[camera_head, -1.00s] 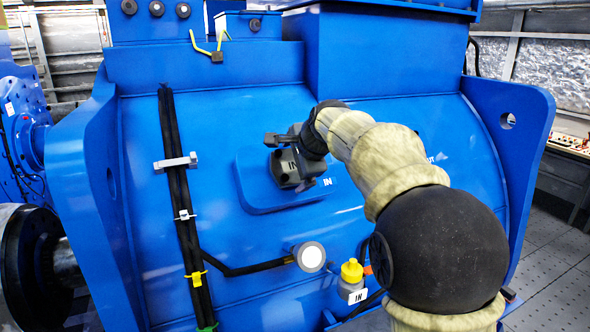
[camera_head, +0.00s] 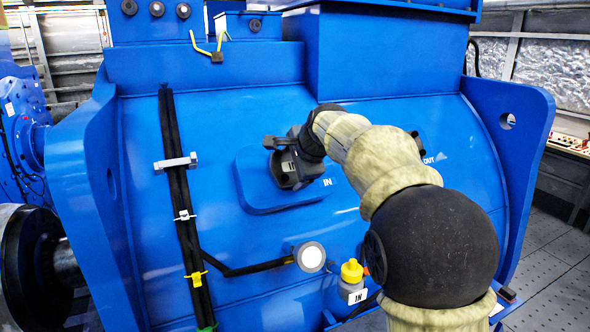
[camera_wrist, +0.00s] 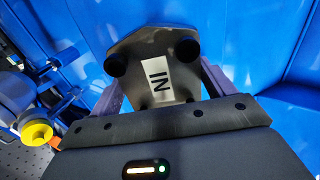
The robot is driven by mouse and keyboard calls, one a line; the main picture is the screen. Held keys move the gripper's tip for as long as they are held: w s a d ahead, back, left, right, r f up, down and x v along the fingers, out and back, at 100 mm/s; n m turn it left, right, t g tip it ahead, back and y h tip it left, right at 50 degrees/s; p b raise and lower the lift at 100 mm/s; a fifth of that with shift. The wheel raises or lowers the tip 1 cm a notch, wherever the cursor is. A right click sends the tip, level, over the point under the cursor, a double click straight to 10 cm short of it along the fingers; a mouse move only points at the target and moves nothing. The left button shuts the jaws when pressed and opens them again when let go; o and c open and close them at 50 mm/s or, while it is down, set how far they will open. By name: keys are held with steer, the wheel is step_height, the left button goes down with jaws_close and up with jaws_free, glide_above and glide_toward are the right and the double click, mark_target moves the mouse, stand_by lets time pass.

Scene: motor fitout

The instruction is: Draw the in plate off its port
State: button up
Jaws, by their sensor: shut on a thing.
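The in plate (camera_head: 286,178) is dark grey with a white IN label. It is at the raised blue pad (camera_head: 262,205) on the motor's curved side, beside an IN mark (camera_head: 327,182). My gripper (camera_head: 284,152) is shut on the plate. In the wrist view the plate (camera_wrist: 140,57) sits between the two fingers (camera_wrist: 165,88), its label facing the camera and two dark round knobs near its far corners. The port is hidden behind the plate, and I cannot tell whether the plate touches the pad.
An OUT mark (camera_head: 428,158) shows right of my arm. A black cable bundle (camera_head: 178,190) runs down at left. Blue end flanges (camera_head: 520,125) stand at both sides.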

steer(key=shift+r, duration=0.3)
steer(key=shift+s+d+r, duration=0.2)
steer(key=shift+s+r, duration=0.15)
steer(key=shift+s, duration=0.05)
steer(key=shift+s+d+r, duration=0.1)
steer(key=shift+s+r, duration=0.1)
steer(key=shift+r, duration=0.05)
steer(key=shift+s+d+r+p, duration=0.1)
steer(key=shift+s+r+p, duration=0.1)
steer(key=shift+s+p, duration=0.1)
steer(key=shift+s+d+r, duration=0.1)
steer(key=shift+s+r, duration=0.05)
steer(key=shift+r, duration=0.05)
steer(key=shift+s+d+r, duration=0.1)
steer(key=shift+s+r, duration=0.15)
steer(key=shift+s+d+r, duration=0.15)
steer(key=shift+s+r, duration=0.15)
steer(key=shift+s, duration=0.05)
steer(key=shift+f, duration=0.1)
stand_by(0.4)
